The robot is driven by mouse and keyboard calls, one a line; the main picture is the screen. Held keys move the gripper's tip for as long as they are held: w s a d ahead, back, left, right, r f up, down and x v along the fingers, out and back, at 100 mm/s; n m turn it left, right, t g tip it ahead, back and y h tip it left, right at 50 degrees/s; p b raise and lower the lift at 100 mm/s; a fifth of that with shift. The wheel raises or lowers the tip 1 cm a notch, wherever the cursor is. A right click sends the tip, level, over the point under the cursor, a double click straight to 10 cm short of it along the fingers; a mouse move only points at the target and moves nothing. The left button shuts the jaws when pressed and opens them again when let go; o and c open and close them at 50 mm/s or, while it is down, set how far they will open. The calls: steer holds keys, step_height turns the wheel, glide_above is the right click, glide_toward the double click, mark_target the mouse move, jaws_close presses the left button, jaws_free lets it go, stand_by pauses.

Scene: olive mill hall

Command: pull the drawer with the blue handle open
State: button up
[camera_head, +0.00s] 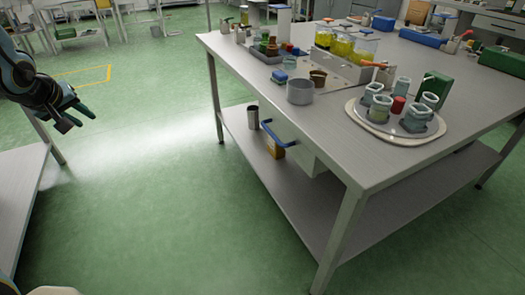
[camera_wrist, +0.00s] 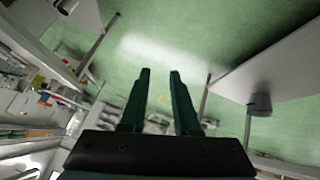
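The blue handle (camera_head: 278,135) is on the left side of a pale drawer unit (camera_head: 308,158) under the long table's top, above the lower shelf. The drawer's front is seen at a steep angle, and I cannot tell whether it is fully closed. My gripper (camera_head: 80,117) is at the far left in the head view, over open floor and well apart from the handle. In the wrist view my gripper (camera_wrist: 161,75) has its two green fingers apart with nothing between them. I cannot make out the blue handle in the wrist view.
The long table (camera_head: 350,165) carries jars, a round tray (camera_head: 362,130) of cups and a grey pot (camera_head: 300,91). On its lower shelf (camera_head: 290,205) are a metal cup (camera_head: 252,117) and an orange-brown box (camera_head: 274,149). Another table (camera_head: 20,190) stands left; green floor between is clear.

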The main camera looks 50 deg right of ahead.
steer(key=s+d+f+m+g+h+b, duration=0.15)
steer(key=d+f+h+b, duration=0.4)
steer(key=d, duration=0.85)
steer(key=m+g+h+b, duration=0.1)
steer(key=g+h+b, duration=0.4)
steer(key=g+b, duration=0.5)
glide_toward(269, 133)
steer(key=p, duration=0.1)
steer(key=shift+g, duration=0.35)
steer(key=b+x, duration=0.1)
steer(key=x, duration=0.4)
steer(key=b+x, duration=0.1)
steer(key=x, duration=0.4)
steer(key=shift+w+d+f, duration=0.1)
steer(key=shift+d+f, duration=0.1)
steer(key=shift+d, duration=0.2)
steer(key=shift+c, duration=0.2)
jaws_close()
